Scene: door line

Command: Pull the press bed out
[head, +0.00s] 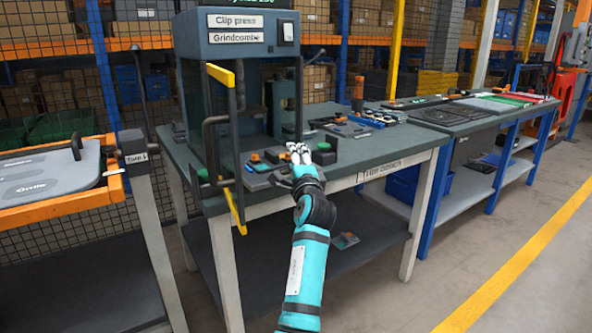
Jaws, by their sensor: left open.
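The clip press (237,60) stands on the workbench, with a label plate and a white switch on its head. Its front guard (228,140), with yellow edges and a black handle, stands at the left side of the opening. My left gripper (299,153) is open at the right front of this area, at the bench edge. It hides part of what lies behind it, and I cannot tell whether it touches the bed. My right gripper is out of view.
The bench (395,142) carries trays of parts further right. An orange-framed stand (60,207) is at the left. The floor (450,260) to the right is clear, with a yellow line.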

